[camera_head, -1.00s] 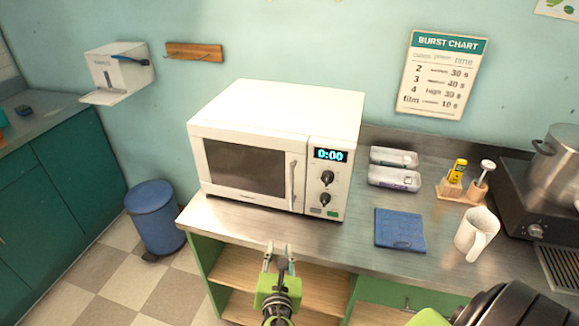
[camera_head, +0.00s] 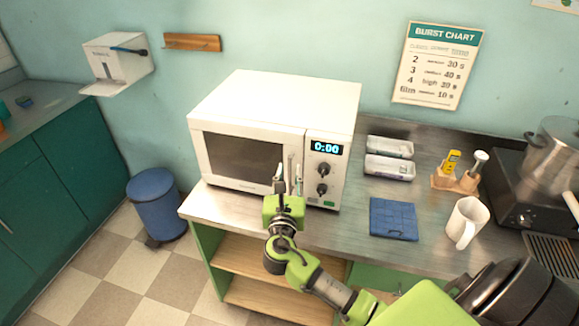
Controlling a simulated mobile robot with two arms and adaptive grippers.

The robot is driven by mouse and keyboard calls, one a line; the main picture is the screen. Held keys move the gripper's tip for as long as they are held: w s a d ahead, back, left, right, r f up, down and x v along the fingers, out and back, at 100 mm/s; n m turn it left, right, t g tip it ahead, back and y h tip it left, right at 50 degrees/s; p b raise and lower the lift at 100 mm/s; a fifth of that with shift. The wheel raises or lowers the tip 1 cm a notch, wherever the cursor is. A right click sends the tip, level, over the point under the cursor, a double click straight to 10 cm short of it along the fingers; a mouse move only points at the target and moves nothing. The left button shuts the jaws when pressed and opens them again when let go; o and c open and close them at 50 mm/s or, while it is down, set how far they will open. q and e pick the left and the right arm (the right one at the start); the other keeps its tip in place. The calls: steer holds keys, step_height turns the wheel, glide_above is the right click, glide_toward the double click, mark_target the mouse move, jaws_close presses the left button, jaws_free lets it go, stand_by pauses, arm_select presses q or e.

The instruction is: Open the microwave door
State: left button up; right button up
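The white microwave (camera_head: 270,100) stands on the metal counter with its door (camera_head: 242,160) closed. Its display reads 0:00. The vertical door handle (camera_head: 291,165) is at the door's right edge, beside the control panel (camera_head: 323,172). My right gripper (camera_head: 288,181) is in front of the lower part of the handle, fingers pointing at the microwave. The two fingers are apart, one on each side of the handle as seen here. I cannot tell whether they touch it, and the handle's lower end is partly hidden. My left gripper is not in view.
Right of the microwave are packages (camera_head: 390,167), a blue folded cloth (camera_head: 394,219), a white mug (camera_head: 467,222) and a wooden holder (camera_head: 455,181). A pot (camera_head: 552,160) stands on a stove at far right. A blue bin (camera_head: 157,204) is on the floor at left; the floor there is otherwise clear.

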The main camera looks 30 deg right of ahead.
steer(key=shift+x, duration=0.9)
jaws_close()
steer(key=shift+s+f, duration=0.1)
